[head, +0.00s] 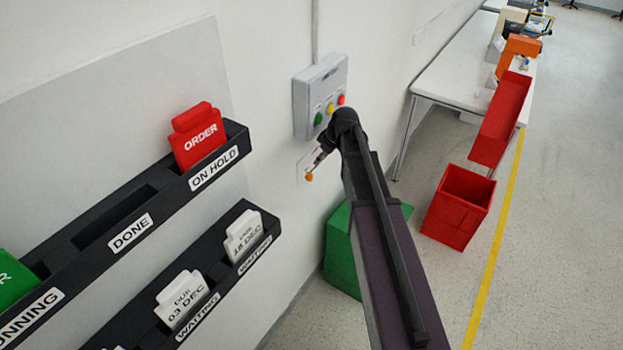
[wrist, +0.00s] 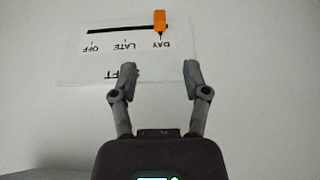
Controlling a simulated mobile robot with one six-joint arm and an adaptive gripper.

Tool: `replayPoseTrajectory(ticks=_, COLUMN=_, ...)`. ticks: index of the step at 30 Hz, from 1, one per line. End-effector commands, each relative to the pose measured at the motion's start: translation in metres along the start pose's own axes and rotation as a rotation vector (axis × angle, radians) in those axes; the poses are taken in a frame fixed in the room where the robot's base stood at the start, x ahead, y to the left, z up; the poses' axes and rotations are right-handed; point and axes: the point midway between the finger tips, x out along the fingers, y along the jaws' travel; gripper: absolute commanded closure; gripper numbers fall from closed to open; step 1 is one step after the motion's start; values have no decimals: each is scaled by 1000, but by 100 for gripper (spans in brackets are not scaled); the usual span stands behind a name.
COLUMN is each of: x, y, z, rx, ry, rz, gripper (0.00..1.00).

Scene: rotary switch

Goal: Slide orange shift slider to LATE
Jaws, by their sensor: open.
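The orange shift slider (wrist: 159,22) sits at the DAY end of a black slot (wrist: 115,30) on a white wall plate (wrist: 85,62). In the wrist view the labels read upside down, with DAY at the right, LATE (wrist: 131,48) in the middle and OFF at the left. My gripper (wrist: 154,72) is open and empty in front of the plate, its two fingers pointing toward the slider but apart from it. In the head view the slider (head: 309,177) shows as a small orange knob beside my gripper (head: 318,160), which is partly hidden by my arm.
A grey box (head: 322,90) with green, yellow and red buttons is on the wall above. Black card racks (head: 150,215) are on the wall at left. A green box (head: 341,262) and a red bin (head: 458,205) stand on the floor. A white table (head: 450,75) is behind.

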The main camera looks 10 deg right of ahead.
Motion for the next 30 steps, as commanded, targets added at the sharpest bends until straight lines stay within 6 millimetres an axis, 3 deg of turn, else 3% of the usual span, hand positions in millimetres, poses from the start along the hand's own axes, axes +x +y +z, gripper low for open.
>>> replayPoseTrajectory(ticks=30, x=87, y=1, z=1, rx=0, ry=0, rz=0, gripper=40)
